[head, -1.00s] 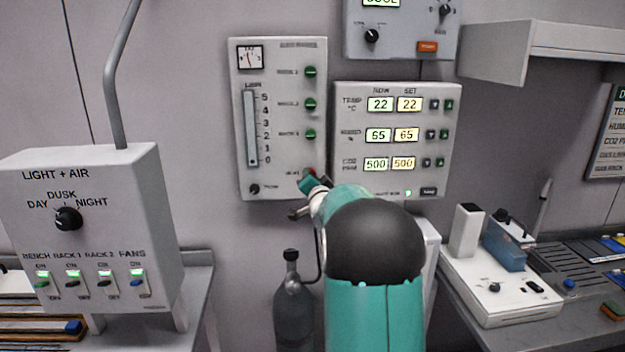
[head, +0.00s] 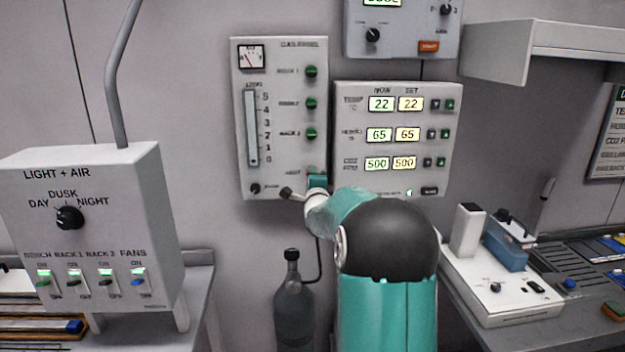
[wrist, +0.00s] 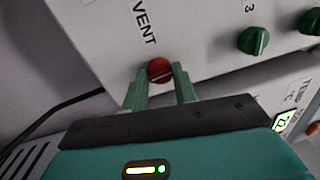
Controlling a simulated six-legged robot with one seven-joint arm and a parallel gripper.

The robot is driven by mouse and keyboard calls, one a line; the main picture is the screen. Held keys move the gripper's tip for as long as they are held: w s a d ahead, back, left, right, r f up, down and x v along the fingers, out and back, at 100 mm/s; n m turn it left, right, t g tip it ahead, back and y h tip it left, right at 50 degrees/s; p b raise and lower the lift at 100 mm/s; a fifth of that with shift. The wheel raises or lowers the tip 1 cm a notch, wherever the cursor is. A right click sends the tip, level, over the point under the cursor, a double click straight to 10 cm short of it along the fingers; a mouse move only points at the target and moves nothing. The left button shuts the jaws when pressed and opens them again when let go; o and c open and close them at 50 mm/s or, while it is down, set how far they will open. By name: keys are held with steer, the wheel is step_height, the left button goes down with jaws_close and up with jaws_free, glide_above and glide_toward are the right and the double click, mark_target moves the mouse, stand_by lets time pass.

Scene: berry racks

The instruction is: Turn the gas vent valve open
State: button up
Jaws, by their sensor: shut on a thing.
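The red vent valve knob (wrist: 160,70) sits below the printed word VENT on the white gas panel (wrist: 100,40) in the wrist view. My gripper (wrist: 161,82) has its two green fingers on either side of the knob, shut on it. In the head view the gas panel (head: 285,60) hangs on the wall, and my gripper (head: 317,180) is at its lower right corner. My gripper and arm hide the vent knob there.
Green rack knobs (head: 311,103) run up the panel above my gripper. A climate control box (head: 440,170) is close on the right. A dark gas bottle (head: 293,310) stands below. A light switch box (head: 90,235) is at left.

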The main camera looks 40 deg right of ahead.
steer(key=shift+m, duration=0.6)
steer(key=o, duration=1)
steer(key=shift+c, duration=0.2)
steer(key=shift+a, duration=0.1)
steer(key=v, duration=1.3)
steer(key=shift+s+a, duration=0.25)
steer(key=shift+s, duration=0.05)
